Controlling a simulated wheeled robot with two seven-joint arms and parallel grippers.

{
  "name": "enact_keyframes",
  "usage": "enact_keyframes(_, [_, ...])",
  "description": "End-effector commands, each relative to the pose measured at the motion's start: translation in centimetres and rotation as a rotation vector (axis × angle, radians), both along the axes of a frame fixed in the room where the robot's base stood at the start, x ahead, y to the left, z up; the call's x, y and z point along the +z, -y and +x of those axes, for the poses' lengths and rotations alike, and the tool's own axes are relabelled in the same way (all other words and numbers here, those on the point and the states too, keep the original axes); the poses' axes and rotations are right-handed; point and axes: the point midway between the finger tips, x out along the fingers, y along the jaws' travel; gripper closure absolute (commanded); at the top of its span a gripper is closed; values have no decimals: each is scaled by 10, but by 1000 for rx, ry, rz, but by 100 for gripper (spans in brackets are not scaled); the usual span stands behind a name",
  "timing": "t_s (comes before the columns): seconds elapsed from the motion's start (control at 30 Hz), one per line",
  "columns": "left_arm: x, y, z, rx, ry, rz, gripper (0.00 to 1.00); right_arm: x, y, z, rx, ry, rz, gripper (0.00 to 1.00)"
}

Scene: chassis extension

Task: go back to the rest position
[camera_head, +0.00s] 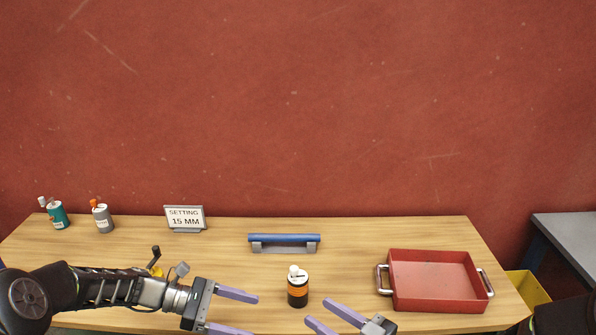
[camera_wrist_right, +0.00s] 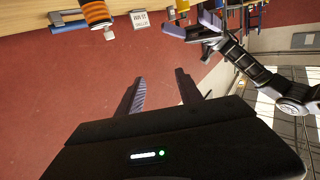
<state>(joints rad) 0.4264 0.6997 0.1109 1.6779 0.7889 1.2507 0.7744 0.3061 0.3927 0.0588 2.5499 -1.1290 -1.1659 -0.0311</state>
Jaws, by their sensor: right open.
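My left gripper (camera_head: 254,316) comes in from the left at the front of the table, its purple fingers apart and nothing seen between them. My right gripper (camera_head: 316,311) is at the front edge of the head view, just right of a black and orange bottle with a white cap. In the right wrist view the right gripper (camera_wrist_right: 160,80) is open with nothing between its fingers. The left arm (camera_wrist_right: 250,68) also shows there. The rest position itself is not marked in the frames.
The bottle (camera_head: 298,287) stands upright between the grippers. A blue-topped holder (camera_head: 284,240), a red tray (camera_head: 430,308), a "SETTING 15 MM" sign (camera_head: 185,218), a teal bottle (camera_head: 58,215) and a grey bottle (camera_head: 103,219) are on the wooden table (camera_head: 350,262). A yellow bin (camera_head: 530,288) is at right.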

Motion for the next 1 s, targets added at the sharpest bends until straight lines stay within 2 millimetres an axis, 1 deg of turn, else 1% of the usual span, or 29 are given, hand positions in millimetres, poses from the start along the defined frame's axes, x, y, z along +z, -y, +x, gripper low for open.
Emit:
enact_keyframes(0.03, [-10,3,-3,-6,0,14,23,-8,0,2,-8,-17,-3,57])
enact_keyframes(0.17, [-35,8,-11,-23,14,65,23,-26,2,5,-35,-69,-11,57])
enact_keyframes(0.27, [-61,14,-20,-45,30,116,23,-46,3,8,-61,-123,-19,57])
enact_keyframes(0.37, [-91,20,-33,-76,54,180,23,-71,5,11,-94,-192,-31,57])
enact_keyframes(0.4, [-106,22,-39,-92,69,211,23,-84,6,11,-110,-227,-36,57])
enact_keyframes(0.47, [-129,25,-50,-123,92,259,23,-104,7,11,-133,-283,-47,57])
enact_keyframes(0.57, [-174,30,-73,-195,149,355,23,-146,10,8,-181,-402,-67,57])
enact_keyframes(0.63, [-214,32,-97,-277,215,439,23,-188,13,0,-224,-523,-88,57])
enact_keyframes(0.67, [-234,33,-110,-324,253,479,23,-210,14,-6,-245,-588,-100,57])
enact_keyframes(0.7, [-260,34,-129,-398,318,535,23,-242,15,-17,-274,-685,-119,57])
enact_keyframes(0.77, [-294,33,-154,-513,431,609,23,-288,17,-38,-320,-838,-146,57])
enact_keyframes(0.8, [-313,33,-169,-590,514,650,23,-316,18,-56,-348,-939,-165,57])
enact_keyframes(0.87, [-334,34,-189,-696,637,693,23,-351,19,-83,-384,-1081,-191,57])
enact_keyframes(0.9, [-344,35,-200,-760,718,714,23,-370,19,-101,-406,-1169,-206,57])
enact_keyframes(1.0, [-359,40,-219,-881,896,738,23,-404,18,-142,-451,-1350,-237,57])
